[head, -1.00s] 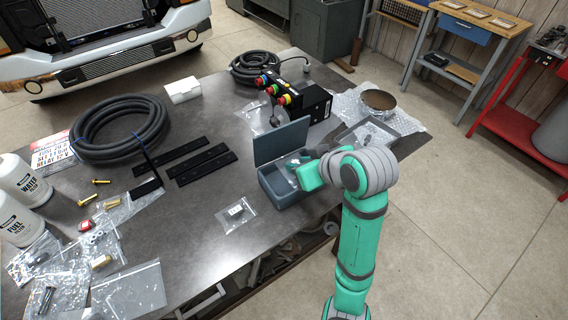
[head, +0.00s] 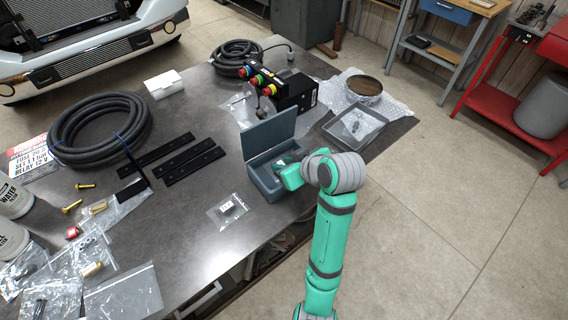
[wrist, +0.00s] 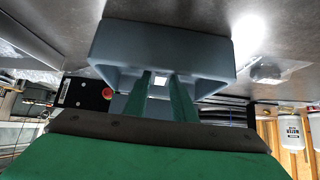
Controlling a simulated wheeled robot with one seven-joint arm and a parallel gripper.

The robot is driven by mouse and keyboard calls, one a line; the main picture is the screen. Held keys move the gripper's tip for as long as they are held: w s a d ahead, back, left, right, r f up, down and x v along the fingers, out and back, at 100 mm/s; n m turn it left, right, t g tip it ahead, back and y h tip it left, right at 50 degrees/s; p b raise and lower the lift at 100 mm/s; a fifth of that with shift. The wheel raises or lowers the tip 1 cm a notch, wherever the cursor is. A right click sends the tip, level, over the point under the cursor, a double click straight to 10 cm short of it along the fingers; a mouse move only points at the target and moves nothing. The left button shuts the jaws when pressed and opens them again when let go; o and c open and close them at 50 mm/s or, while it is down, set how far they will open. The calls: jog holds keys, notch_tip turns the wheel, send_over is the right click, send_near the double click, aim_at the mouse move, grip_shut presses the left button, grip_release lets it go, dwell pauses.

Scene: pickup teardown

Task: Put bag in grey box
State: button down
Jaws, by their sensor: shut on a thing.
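The blue-grey box (head: 265,192) stands near the table's right edge with its lid (head: 268,139) up. My gripper (head: 284,169) reaches into it from the right. In the wrist view my gripper's two green fingers (wrist: 161,84) extend into the box (wrist: 108,44). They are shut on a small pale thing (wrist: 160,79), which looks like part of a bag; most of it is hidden. A clear bag with a small pale part (head: 227,210) lies on the table in front of the box. Another clear bag (head: 353,126) lies in a shallow grey tray (head: 377,133) behind my arm.
A black control box (head: 295,92) with coloured buttons stands behind the lid. Black strips (head: 190,163) and a coiled hose (head: 140,130) lie to the left. Several bags and brass fittings crowd the front left. Floor is open right of the table.

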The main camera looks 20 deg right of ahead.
jog(key=c, duration=1.5)
grip_release()
jog(key=shift+f, duration=0.1)
jog(key=shift+o, duration=0.2)
jog(key=shift+s+d+r, duration=0.1)
jog(key=shift+s+r, duration=0.15)
jog(key=shift+r, duration=0.2)
jog(key=v, duration=0.4)
jog(key=shift+s+d+r, duration=0.1)
jog(key=shift+d, duration=0.05)
jog(key=v, duration=0.6)
jog(key=shift+s+r, duration=0.2)
jog(key=shift+s, duration=0.15)
jog(key=shift+w, duration=0.1)
